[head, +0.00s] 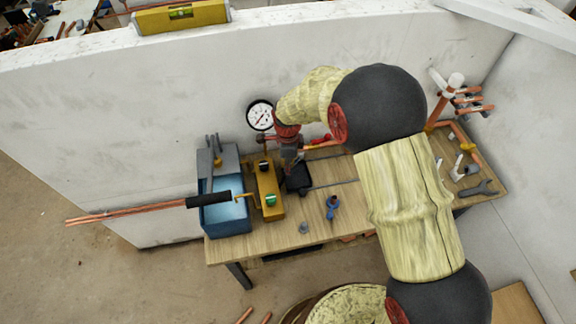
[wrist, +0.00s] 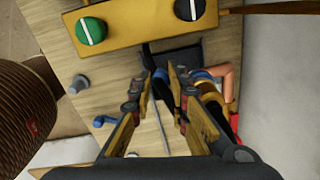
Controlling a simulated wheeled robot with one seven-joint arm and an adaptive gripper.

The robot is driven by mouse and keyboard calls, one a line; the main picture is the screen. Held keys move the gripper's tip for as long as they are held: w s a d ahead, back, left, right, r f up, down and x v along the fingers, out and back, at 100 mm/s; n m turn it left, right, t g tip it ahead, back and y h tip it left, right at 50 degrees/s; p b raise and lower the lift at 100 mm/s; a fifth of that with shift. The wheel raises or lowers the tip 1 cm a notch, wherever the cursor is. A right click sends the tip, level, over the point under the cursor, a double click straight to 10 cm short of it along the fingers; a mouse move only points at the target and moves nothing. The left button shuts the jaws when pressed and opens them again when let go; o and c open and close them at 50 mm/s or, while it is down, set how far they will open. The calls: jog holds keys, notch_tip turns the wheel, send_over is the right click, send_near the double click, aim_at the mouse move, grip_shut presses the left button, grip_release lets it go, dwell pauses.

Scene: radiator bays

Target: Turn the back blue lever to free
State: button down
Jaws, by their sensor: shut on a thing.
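The back blue lever (wrist: 161,86) shows in the wrist view as a small dark blue piece between my fingertips. My gripper (wrist: 164,77) is shut on it, and the fingers hide most of it, so its angle cannot be told. In the head view my gripper (head: 289,172) points down at the back of the bench, below the round gauge, and the back lever is hidden there. A front blue lever (head: 332,206) stands free on the bench, apart from my gripper. It also shows in the wrist view (wrist: 103,121).
A yellow box (head: 268,190) with a green knob and a black knob stands left of my gripper. Left of it is a blue water tank (head: 223,214) with a black-handled lever. A white gauge (head: 260,115) is at the wall. Copper pipes and a wrench (head: 479,188) lie right.

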jog(key=shift+w+r, duration=0.15)
jog(key=c, duration=2.1)
grip_release()
jog(key=shift+o, duration=0.6)
notch_tip(320, 180, up, 12)
jog(key=shift+s, duration=0.3)
